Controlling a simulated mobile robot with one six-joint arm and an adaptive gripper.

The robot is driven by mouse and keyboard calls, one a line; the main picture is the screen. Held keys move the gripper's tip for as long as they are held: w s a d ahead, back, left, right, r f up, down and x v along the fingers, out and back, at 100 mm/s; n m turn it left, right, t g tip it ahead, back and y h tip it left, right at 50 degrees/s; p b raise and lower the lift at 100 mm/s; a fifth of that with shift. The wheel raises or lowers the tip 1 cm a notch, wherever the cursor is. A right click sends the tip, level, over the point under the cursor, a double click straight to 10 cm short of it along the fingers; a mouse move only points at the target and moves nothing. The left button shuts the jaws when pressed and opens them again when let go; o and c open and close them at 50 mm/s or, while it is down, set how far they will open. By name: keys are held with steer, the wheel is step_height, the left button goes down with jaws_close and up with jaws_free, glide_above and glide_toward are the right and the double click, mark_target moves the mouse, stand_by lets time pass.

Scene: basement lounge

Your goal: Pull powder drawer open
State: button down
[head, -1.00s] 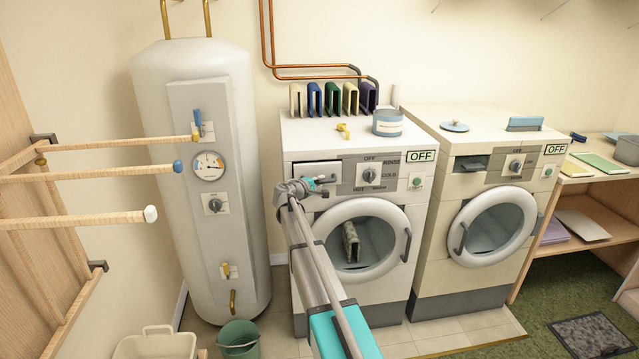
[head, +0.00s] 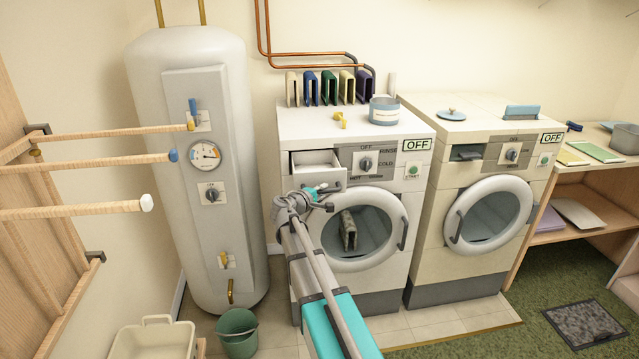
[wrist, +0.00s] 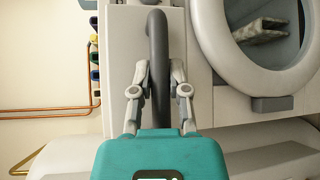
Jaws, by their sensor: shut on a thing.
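The powder drawer (head: 316,160) is at the top left of the left washing machine's front. It stands partly open, pulled out toward me, and its hollow inside shows from above. My gripper (head: 318,193) is at the drawer's front. In the wrist view my gripper (wrist: 158,85) has its two fingers closed on the dark grey drawer handle (wrist: 157,45), one on each side of the bar. The pale drawer front (wrist: 122,62) shows beside the handle. In the head view my gripper hides part of the handle.
A jar (head: 384,111) and a yellow item (head: 340,120) stand on top. A green bucket (head: 237,332) and a cream basket (head: 153,340) are on the floor at left.

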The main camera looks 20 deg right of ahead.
steer(key=shift+s+a, duration=0.2)
steer(key=shift+s, duration=0.55)
steer(key=c, duration=0.6)
jaws_free()
steer(key=shift+w, duration=0.15)
